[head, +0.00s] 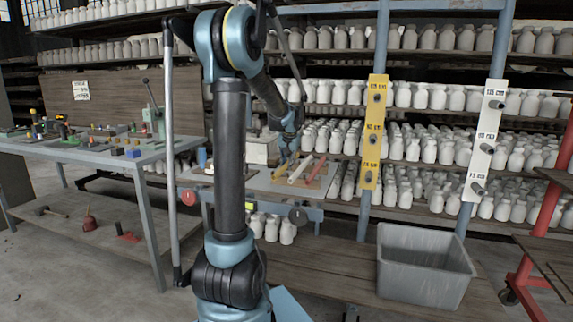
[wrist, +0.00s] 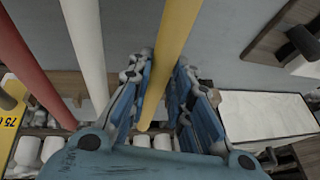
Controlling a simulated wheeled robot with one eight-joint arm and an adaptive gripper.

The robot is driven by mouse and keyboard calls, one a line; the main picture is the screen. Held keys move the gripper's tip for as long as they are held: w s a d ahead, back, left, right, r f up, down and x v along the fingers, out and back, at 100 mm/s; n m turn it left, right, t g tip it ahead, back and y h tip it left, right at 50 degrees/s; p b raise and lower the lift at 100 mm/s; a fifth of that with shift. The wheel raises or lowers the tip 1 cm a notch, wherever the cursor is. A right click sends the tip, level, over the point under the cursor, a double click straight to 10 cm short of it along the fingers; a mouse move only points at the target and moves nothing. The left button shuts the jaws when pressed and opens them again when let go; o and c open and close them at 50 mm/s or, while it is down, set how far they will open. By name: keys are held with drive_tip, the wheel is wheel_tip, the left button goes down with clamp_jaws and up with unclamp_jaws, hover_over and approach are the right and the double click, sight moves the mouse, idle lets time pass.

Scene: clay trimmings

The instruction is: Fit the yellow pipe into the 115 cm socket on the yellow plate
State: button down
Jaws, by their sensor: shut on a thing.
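The yellow plate (head: 374,130) is upright on a blue post right of centre in the head view, with three dark sockets one above another. Its labels are too small to read surely there; a yellow edge marked 75 shows in the wrist view (wrist: 9,125). My gripper (head: 287,152) is low over a grey worktop, left of the plate. In the wrist view its fingers (wrist: 166,62) are shut on the yellow pipe (wrist: 177,28), which runs lengthwise between them. The yellow pipe also shows in the head view (head: 282,167), beside the other pipes. Whether it touches the worktop is unclear.
A white pipe (wrist: 85,40) and a red pipe (wrist: 30,65) lie left of the yellow one. A white plate (head: 486,140) with sockets hangs further right. A grey bin (head: 425,265) stands below the plates. Shelves of white jars fill the back.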

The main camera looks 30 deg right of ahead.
drive_tip(key=shift+f, duration=0.1)
drive_tip(key=c, duration=1.5)
unclamp_jaws()
drive_tip(key=shift+o, duration=0.2)
drive_tip(key=v, duration=1.7)
drive_tip(key=shift+a, duration=0.35)
